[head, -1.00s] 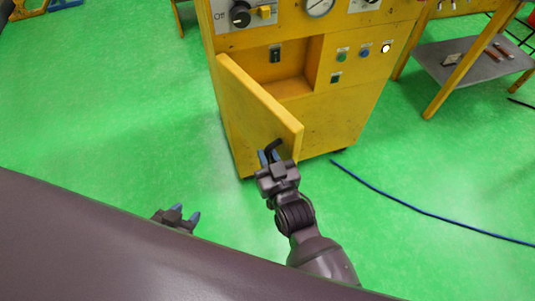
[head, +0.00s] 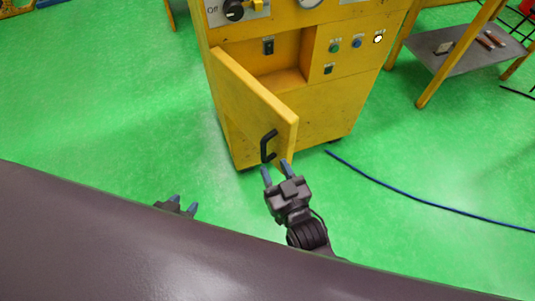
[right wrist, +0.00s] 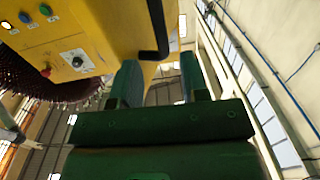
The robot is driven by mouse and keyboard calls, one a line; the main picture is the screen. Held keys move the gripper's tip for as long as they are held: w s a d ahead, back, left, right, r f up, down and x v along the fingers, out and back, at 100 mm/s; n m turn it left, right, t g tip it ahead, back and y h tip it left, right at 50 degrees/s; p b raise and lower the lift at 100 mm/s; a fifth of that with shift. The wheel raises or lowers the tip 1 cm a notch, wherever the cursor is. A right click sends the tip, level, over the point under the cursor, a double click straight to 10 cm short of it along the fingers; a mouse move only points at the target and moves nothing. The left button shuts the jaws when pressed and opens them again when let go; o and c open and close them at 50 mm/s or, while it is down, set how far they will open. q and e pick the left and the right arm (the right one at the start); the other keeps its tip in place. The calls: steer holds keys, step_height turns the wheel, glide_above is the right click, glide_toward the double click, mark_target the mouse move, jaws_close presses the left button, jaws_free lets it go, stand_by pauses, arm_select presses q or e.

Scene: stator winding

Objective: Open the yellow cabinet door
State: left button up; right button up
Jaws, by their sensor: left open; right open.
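The yellow cabinet (head: 325,110) stands at the top middle of the head view. Its yellow door (head: 250,95) is swung part way out, with the cabinet's inside showing above it. A black handle (head: 267,146) sits near the door's free edge; it also shows in the right wrist view (right wrist: 156,28). My right gripper (head: 276,172) is open and empty just below the handle, apart from it. Its two fingers (right wrist: 160,80) show with nothing between them in the right wrist view. My left gripper (head: 184,204) is open and empty at the lower left, away from the door.
A yellow-legged table with a grey shelf (head: 465,70) stands at the right. A blue cable (head: 420,206) lies on the green floor to the right of the cabinet. The floor left of the door is clear.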

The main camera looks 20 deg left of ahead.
steer(key=v, duration=0.3)
steer(key=shift+s+d, duration=0.15)
steer(key=shift+s, duration=0.05)
